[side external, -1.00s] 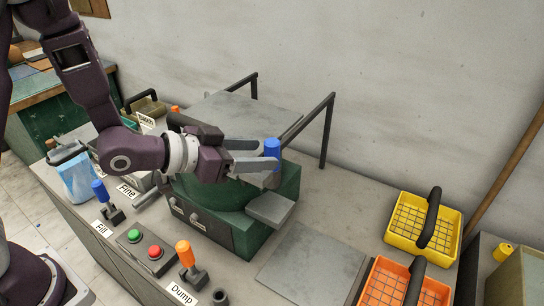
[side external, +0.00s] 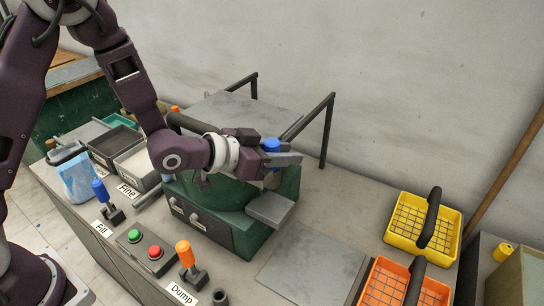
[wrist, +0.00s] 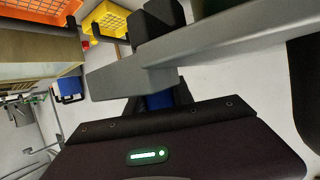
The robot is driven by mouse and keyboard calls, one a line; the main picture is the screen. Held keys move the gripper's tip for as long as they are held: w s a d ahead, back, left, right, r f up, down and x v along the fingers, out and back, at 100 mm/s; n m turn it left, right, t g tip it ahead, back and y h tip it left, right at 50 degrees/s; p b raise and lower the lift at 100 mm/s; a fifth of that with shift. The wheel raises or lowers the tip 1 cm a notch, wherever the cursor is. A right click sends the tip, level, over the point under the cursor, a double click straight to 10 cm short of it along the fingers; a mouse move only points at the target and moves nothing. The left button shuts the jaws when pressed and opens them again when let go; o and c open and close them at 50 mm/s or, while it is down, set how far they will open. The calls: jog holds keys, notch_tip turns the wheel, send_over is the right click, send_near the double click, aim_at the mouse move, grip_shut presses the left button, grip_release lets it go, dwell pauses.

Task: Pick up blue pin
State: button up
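The blue pin (side external: 271,145) stands upright at the front right of the green machine (side external: 232,218). In the side view its top shows just above the fingers of my gripper (side external: 287,158), and its lower part is hidden behind them. In the wrist view, a short piece of the blue pin (wrist: 159,101) shows between a large grey finger and the dark gripper body. My gripper is level with the pin, with its fingers beside or around it. The far finger is not clearly seen, so I cannot tell whether the fingers press on the pin.
Dark rails (side external: 329,132) rise behind the machine. A grey ledge (side external: 270,208) juts out below my gripper. A yellow basket (side external: 403,235) and an orange basket (side external: 380,285) stand at right. The blue-handled Fill lever (side external: 101,190) and orange-handled Dump lever (side external: 184,254) stand in front.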

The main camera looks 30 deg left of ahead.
grip_shut()
notch_tip(320, 180, up, 10)
dwell(0.7)
